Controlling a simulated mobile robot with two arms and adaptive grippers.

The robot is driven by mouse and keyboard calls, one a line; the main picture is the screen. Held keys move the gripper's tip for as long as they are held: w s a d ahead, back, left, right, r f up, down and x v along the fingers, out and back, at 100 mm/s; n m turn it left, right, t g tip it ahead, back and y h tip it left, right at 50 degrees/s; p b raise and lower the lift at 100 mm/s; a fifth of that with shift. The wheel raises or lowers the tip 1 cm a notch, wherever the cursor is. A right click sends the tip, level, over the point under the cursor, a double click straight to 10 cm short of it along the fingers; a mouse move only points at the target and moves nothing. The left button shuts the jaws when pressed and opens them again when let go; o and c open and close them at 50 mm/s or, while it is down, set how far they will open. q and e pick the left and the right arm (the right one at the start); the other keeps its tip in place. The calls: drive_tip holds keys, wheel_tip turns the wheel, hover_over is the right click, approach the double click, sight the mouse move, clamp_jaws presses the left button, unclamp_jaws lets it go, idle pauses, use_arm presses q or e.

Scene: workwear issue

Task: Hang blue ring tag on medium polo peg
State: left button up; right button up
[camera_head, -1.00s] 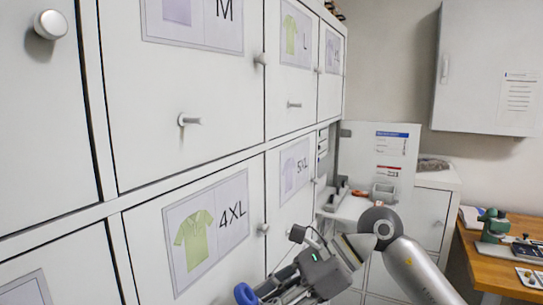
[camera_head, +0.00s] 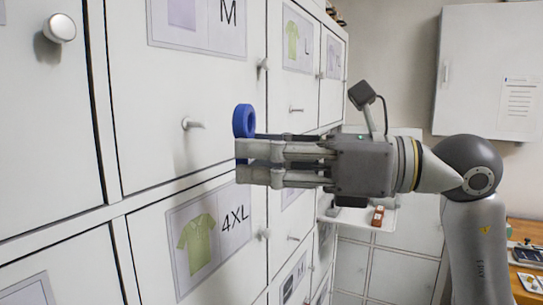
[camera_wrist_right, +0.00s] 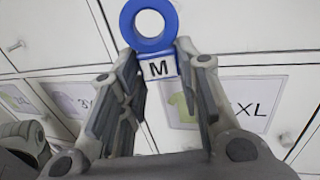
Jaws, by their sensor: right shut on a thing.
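My right gripper (camera_head: 241,161) is shut on the blue ring tag (camera_head: 240,109), gripping its lower part. The ring stands up from the fingertips, with its hole facing the wrist camera. In the wrist view the tag (camera_wrist_right: 170,22) has a white label with a black "M" between the fingertips. The peg (camera_head: 192,123) sticks out from the door marked M (camera_head: 150,85), whose picture of a lilac garment is cut off at the top. The ring is to the right of the peg at about its height, apart from it.
Doors marked L (camera_head: 290,80) and 4XL (camera_head: 160,270) border the M door, with round knobs and another peg (camera_head: 296,109) on the L door. A white wall cabinet (camera_head: 475,70) hangs at the right. A wooden bench (camera_head: 525,235) stands at lower right.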

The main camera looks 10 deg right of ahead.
sight(186, 158)
drive_tip(key=shift+w+a+f+p, duration=0.1)
drive_tip(key=shift+w+a+p, duration=0.2)
drive_tip(key=shift+w+a, duration=0.5)
drive_tip(key=shift+w+a+f+p, duration=0.1)
drive_tip(key=shift+w+a+p, duration=0.3)
drive_tip(key=shift+a, duration=0.6)
drive_tip(key=shift+w+a+f+p, duration=0.1)
drive_tip(key=shift+w+a+p, duration=0.1)
drive_tip(key=shift+w+a, duration=0.6)
drive_tip(key=shift+w+a+f+b, duration=0.25)
drive_tip(key=shift+w+a+b, duration=0.1)
drive_tip(key=shift+a, duration=0.25)
drive_tip(key=o, duration=0.9)
drive_tip(key=shift+c, duration=0.2)
